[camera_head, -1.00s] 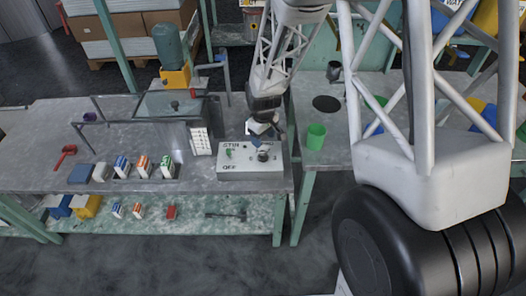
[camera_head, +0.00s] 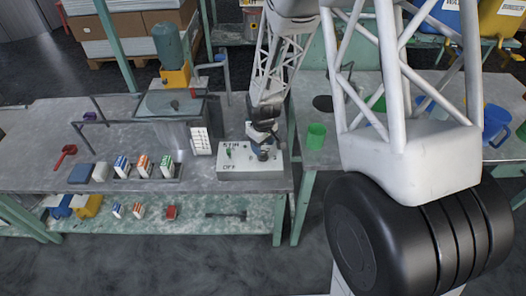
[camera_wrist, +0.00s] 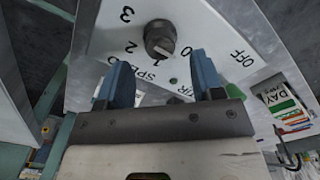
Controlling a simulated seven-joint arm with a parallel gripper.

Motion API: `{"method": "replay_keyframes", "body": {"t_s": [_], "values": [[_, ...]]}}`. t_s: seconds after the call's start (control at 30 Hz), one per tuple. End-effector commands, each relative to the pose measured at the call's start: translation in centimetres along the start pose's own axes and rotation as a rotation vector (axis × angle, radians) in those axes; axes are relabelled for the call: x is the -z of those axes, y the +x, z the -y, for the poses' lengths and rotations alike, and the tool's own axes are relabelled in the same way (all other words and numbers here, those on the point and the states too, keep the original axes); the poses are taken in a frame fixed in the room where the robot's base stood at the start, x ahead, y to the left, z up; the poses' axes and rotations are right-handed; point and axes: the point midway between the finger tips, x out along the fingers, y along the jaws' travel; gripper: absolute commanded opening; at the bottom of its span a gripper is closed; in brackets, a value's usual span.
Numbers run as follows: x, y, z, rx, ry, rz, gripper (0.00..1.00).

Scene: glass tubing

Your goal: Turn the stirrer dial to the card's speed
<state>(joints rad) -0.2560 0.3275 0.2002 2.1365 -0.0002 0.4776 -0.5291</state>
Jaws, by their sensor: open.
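The stirrer box (camera_head: 240,175) is a pale box marked STIR and OFF at the bench's right end. Its dark round dial (camera_wrist: 159,36) shows in the wrist view, with the figures 0 to 3 around it and a light mark on its lower right side. I cannot tell exactly which figure the mark meets. My gripper (camera_wrist: 162,72) is open, its two blue fingers just below the dial in the picture and apart from it. In the head view my gripper (camera_head: 263,147) is over the dial and partly hides it. A white card (camera_head: 200,141) stands left of the box; its writing is too small to read.
A glass-topped tank (camera_head: 172,104) stands behind and left of the box. A green switch (camera_head: 229,152) is on the box. Several small cartons (camera_head: 144,166) stand further left. A green cup (camera_head: 316,136) stands on the bench to the right.

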Motion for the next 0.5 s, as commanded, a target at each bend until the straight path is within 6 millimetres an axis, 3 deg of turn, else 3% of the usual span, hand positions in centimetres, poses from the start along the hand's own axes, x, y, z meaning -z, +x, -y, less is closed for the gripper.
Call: {"method": "replay_keyframes", "body": {"t_s": [0.2, 0.5], "values": [[0.0, 2.2, 0.0, 0.0, 0.0, 0.001, 0.61], [0.0, 3.6, 0.0, 0.0, 0.0, 0.0, 0.61]]}}
